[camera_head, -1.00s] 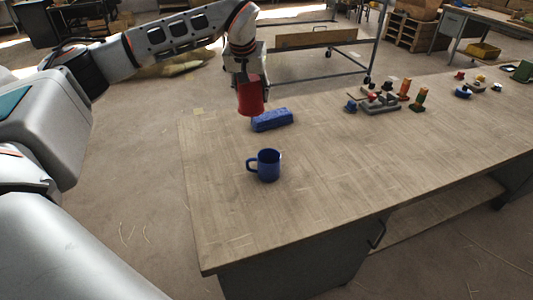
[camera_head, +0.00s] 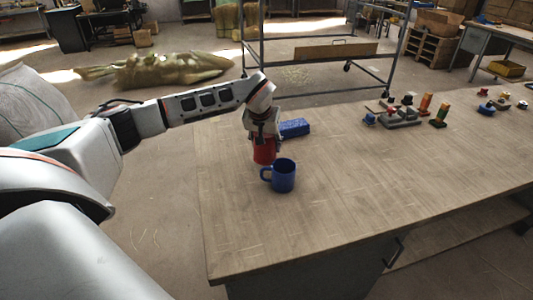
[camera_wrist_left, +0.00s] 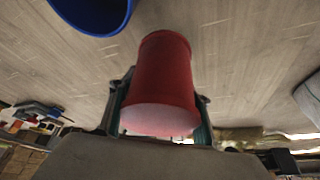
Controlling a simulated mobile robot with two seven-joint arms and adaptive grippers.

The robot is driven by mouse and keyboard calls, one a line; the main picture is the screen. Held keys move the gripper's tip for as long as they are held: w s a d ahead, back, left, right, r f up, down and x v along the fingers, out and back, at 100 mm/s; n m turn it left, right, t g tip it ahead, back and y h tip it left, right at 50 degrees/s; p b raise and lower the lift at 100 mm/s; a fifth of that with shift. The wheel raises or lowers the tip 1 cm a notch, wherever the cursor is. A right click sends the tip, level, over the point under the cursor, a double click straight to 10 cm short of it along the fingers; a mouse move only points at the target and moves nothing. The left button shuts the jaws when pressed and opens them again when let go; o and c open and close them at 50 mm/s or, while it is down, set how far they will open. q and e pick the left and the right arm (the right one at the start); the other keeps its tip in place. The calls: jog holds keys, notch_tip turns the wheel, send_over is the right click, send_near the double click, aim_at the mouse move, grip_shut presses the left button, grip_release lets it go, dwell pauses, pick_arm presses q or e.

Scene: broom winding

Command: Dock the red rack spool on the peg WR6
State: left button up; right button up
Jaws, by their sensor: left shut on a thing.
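My left gripper (camera_head: 264,137) is shut on a red tapered cylinder (camera_head: 264,153) just behind the blue mug. In the left wrist view this red cylinder (camera_wrist_left: 163,82) fills the middle between the fingers, its pale end toward the camera. It looks like a plain cup; I cannot tell whether it is the red rack spool. It hangs low over the table; whether it touches the top I cannot tell. No peg labelled WR6 can be made out. My right gripper is not in view.
The blue mug (camera_head: 284,176) stands close beside the red cylinder. A blue block (camera_head: 294,128) lies behind. Grey holders (camera_head: 401,118) with small coloured pieces stand farther right. The wooden table (camera_head: 330,220) is clear at the front.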

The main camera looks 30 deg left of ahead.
aim_at(266, 152)
pick_arm(q)
jog(key=shift+f, duration=1.75)
jog(key=shift+f, duration=0.15)
jog(key=o, duration=1.3)
jog(key=shift+c, duration=0.2)
